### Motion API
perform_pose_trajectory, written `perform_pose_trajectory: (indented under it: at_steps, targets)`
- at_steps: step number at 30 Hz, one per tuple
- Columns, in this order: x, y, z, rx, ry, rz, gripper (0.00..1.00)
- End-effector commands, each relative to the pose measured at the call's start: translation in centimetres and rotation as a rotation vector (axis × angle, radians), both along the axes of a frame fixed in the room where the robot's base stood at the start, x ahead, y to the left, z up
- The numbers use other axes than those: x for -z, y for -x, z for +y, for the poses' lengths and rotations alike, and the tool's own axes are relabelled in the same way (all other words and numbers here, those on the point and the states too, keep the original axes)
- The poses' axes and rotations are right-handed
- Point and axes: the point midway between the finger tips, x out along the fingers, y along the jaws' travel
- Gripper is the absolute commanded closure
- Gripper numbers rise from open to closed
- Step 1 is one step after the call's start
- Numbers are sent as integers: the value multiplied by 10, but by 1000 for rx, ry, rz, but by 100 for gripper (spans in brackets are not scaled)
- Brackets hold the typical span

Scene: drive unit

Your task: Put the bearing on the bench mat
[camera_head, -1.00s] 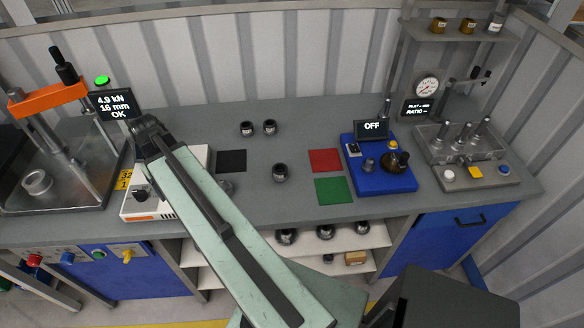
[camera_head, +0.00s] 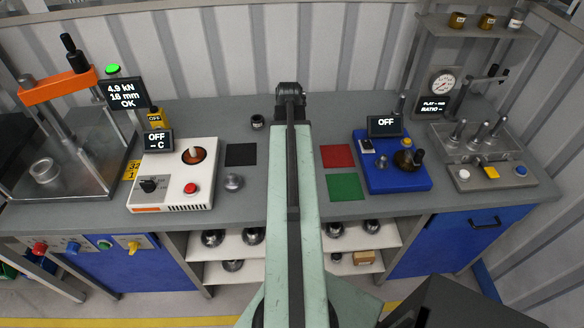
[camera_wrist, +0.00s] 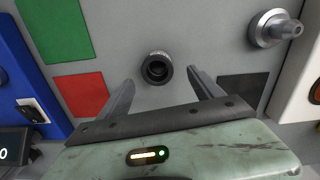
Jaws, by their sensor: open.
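A dark, round, hollow part (camera_wrist: 158,68), which looks like the bearing, stands on the grey bench in the wrist view. My arm hides it in the head view. My gripper (camera_wrist: 161,78) is open and empty, its two fingers reaching toward the part from either side; I cannot tell its height above it. In the head view my gripper (camera_head: 290,90) is over the back of the bench. Flat mats lie on the bench: a black mat (camera_head: 241,154), a red mat (camera_head: 337,156) and a green mat (camera_head: 345,187). I cannot tell which is the bench mat.
A white heater box (camera_head: 175,175) and a silver flanged piece (camera_head: 233,182) stand left of my arm. A blue unit (camera_head: 393,165) stands right of the mats. Another dark part (camera_head: 257,121) is at the back. An orange press (camera_head: 56,87) stands far left.

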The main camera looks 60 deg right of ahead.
Motion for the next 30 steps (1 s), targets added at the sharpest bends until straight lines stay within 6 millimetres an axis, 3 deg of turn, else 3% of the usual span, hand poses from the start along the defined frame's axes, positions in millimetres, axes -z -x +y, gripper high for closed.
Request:
perform_pose_trajectory:
  at_steps: [10,18,20,27,30]
  targets:
    - [50,2,-2,-1,0,0,24]
    - [50,2,-1,-2,0,0,24]
    - [50,1,-1,-2,0,0,36]
    - [50,1,-1,-3,0,0,100]
    - [50,1,-1,-3,0,0,100]
